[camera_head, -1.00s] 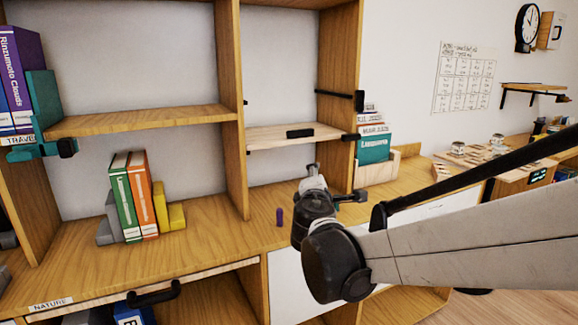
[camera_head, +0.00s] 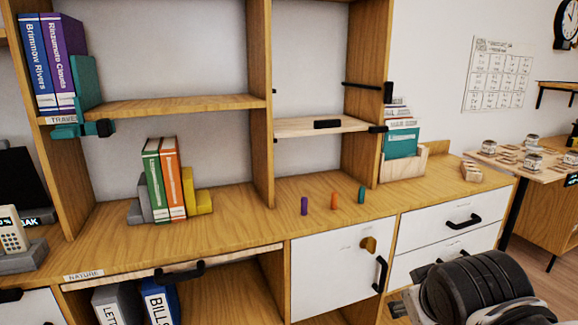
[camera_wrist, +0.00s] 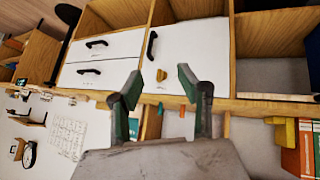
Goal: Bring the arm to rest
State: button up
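My arm (camera_head: 475,290) shows in the head view at the bottom right as a dark, rounded joint, low in front of the white drawers. The fingertips cannot be made out there. In the wrist view my gripper (camera_wrist: 157,78) has its two fingers spread wide apart, with nothing held between them. The wrist picture is turned over, and the fingers stand clear of the cabinet front.
A purple peg (camera_head: 304,206), an orange peg (camera_head: 334,201) and a teal peg (camera_head: 361,195) stand on the wooden counter (camera_head: 240,228). Books (camera_head: 164,180) stand to their left. Drawer handles (camera_head: 462,222) and a door handle (camera_head: 381,274) stick out. Floor shows at right.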

jog(key=s+a+f+m+y, duration=0.2)
jog(key=s+f, duration=0.1)
jog(key=s, duration=0.2)
notch_tip(320, 180, up, 18)
jog(key=p, duration=1.8)
jog(key=shift+a+r+g, duration=0.2)
jog(key=shift+g, duration=0.2)
